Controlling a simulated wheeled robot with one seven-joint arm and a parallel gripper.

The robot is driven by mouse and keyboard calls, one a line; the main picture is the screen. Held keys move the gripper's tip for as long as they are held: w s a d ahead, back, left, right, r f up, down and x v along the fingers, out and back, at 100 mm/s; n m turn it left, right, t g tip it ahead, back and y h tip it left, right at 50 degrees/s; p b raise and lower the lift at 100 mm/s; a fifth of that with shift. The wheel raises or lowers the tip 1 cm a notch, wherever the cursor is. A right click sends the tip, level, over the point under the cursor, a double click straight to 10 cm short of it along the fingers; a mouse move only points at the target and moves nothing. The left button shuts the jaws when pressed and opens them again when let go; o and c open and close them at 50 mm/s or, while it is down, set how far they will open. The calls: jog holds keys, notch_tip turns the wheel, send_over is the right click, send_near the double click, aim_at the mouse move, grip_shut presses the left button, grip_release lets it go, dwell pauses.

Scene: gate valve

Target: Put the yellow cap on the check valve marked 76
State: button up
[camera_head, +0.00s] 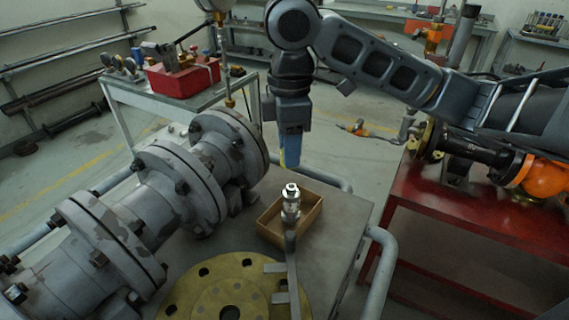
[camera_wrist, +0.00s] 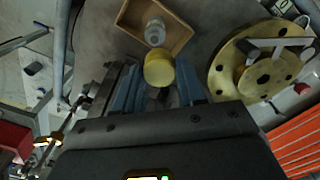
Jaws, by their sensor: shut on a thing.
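My gripper (camera_head: 290,160) points down above the workbench, just behind the silver check valve (camera_head: 291,204) in the head view. In the wrist view my blue fingers (camera_wrist: 160,84) are shut on the round yellow cap (camera_wrist: 158,68). In that view a pale, round-topped fitting (camera_wrist: 155,32), which looks like the check valve, shows just beyond the cap, apart from it in the picture. The valve stands upright at the wooden box (camera_head: 307,222). I cannot read the number 76 on it. The cap is not clearly visible in the head view.
A yellow flange disc (camera_head: 190,292) lies at the bench's front, with a grey bar-shaped tool (camera_head: 292,272) over it. Large grey flanged pipework (camera_head: 150,215) fills the left. A red bench (camera_head: 450,222) stands to the right. Grey rails edge the workbench.

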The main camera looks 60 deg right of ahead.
jog(key=shift+w+d, duration=0.1)
jog(key=shift+d, duration=0.4)
jog(key=b, duration=0.4)
send_over(291, 186)
notch_tip(291, 186, down, 4)
jog(key=shift+f, duration=0.15)
jog(key=shift+a+f+b, duration=0.1)
jog(key=shift+f+b, duration=0.65)
jog(key=shift+f, duration=0.25)
jog(key=shift+f, duration=0.9)
dwell(1.8)
jog(key=o, duration=1.1)
jog(key=shift+o, duration=0.3)
jog(key=o, duration=0.4)
